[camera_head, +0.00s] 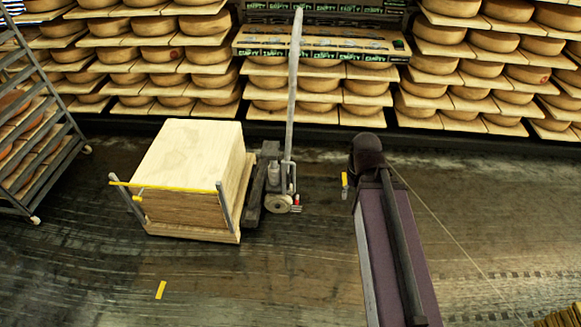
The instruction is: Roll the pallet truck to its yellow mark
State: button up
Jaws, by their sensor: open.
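The pallet truck (270,185) stands left of centre, its long grey handle (293,90) rising towards the back shelves. A large pale wooden box (190,160) stands at its left side, with a yellow bar across the box's front between two grey posts. A short yellow mark (160,290) lies on the floor in front of the box, apart from it. My arm reaches in from the bottom right. My gripper (349,184) is open at the arm's dark far end, right of the truck and apart from it; the arm partly hides it. A small yellow patch shows there.
Shelves of cheese wheels (490,68) line the back. A metal rack (35,120) on castors stands at the left.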

aim_at(280, 190)
jog(key=i, duration=0.85)
jog(key=z, duration=0.05)
